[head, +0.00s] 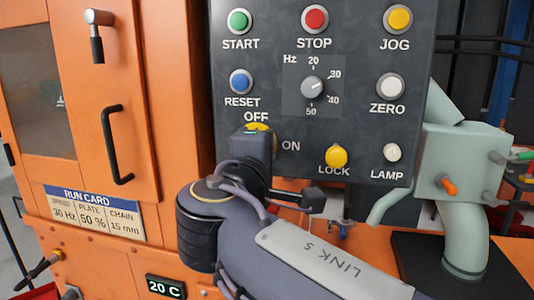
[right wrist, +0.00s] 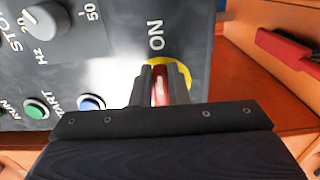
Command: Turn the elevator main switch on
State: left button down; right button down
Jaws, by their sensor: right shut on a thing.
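The main switch has a yellow disc (head: 257,128) between the OFF and ON labels on the dark control panel (head: 350,125). My right gripper (head: 255,142) covers most of it in the head view. In the right wrist view the fingers of my right gripper (right wrist: 161,84) are shut on the switch's red handle (right wrist: 161,88), with the yellow disc (right wrist: 182,74) behind. There the handle's line runs up the picture toward the ON label (right wrist: 157,36). Its exact setting is hard to tell behind the fingers. My left gripper is in neither view.
Nearby are the blue RESET button (head: 241,82), the Hz knob (head: 312,88), the yellow LOCK part (head: 336,157) and the LAMP button (head: 392,152). An orange cabinet door with a black handle (head: 115,145) stands left. A pale green pipe housing (head: 455,165) stands right.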

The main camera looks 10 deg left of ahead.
jog(key=shift+a+f, duration=0.15)
jog(key=c, duration=1.4)
grip_release()
jog(key=s, duration=0.8)
jog(key=shift+p, duration=0.45)
